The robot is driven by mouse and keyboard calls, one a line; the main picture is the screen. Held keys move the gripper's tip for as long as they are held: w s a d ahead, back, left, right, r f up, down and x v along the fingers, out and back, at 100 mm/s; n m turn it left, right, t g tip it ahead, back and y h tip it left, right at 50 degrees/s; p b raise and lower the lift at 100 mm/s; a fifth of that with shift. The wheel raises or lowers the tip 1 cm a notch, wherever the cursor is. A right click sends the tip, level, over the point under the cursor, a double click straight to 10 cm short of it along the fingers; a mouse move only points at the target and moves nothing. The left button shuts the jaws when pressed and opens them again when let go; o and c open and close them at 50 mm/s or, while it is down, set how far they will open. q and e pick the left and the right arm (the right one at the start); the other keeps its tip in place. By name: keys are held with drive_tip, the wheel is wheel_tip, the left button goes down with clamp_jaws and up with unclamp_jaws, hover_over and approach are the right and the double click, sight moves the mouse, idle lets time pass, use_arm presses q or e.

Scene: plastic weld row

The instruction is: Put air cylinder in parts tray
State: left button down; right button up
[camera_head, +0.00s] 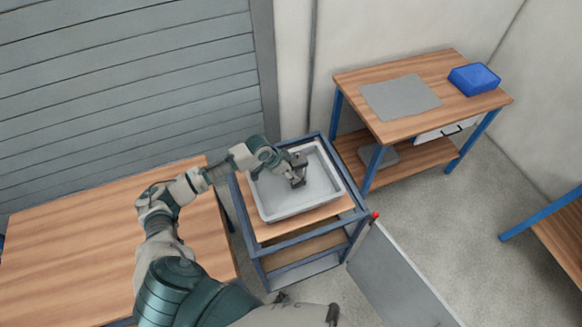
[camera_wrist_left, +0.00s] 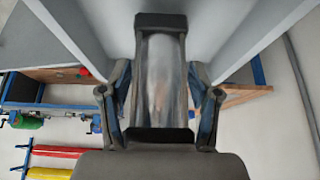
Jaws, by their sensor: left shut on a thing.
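The air cylinder (camera_wrist_left: 162,85) has a silver body with dark end blocks and fills the middle of the left wrist view. My left gripper (camera_head: 298,178) is shut on it, with a finger on each side in the left wrist view (camera_wrist_left: 160,108). The parts tray (camera_head: 327,203) is a light grey, rectangular open tray on a blue-framed cart. My left gripper is over the inside of the tray. I cannot tell whether the cylinder touches the tray floor. The rest of the tray looks empty. My right gripper does not show.
A wooden bench (camera_head: 60,240) is at the left. A wooden table (camera_head: 440,115) with a grey mat (camera_head: 400,97) and a blue box (camera_head: 474,78) stands at the back right. A grey panel (camera_head: 400,280) is right of the cart.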

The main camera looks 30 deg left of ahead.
use_arm(q)
drive_tip(key=f, duration=0.1)
drive_tip(key=a+f, duration=0.1)
drive_tip(key=f, duration=0.1)
drive_tip(key=shift+s+a, duration=0.1)
drive_tip(key=shift+a, duration=0.5)
drive_tip(key=shift+c, duration=1.9)
unclamp_jaws()
drive_tip(key=shift+s+d+f, duration=0.1)
drive_tip(key=shift+f, duration=0.1)
drive_tip(key=shift+o, duration=0.7)
drive_tip(key=shift+d, duration=0.2)
drive_tip(key=shift+d+r, duration=0.2)
drive_tip(key=shift+d, duration=0.25)
drive_tip(key=shift+s+a+r, duration=0.1)
drive_tip(key=shift+a+r, duration=0.15)
drive_tip(key=shift+a, duration=0.25)
drive_tip(key=v, duration=1.1)
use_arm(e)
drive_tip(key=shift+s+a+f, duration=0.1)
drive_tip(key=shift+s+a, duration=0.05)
use_arm(q)
drive_tip(key=shift+s, duration=0.1)
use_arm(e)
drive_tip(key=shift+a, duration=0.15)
use_arm(q)
drive_tip(key=shift+s, duration=0.1)
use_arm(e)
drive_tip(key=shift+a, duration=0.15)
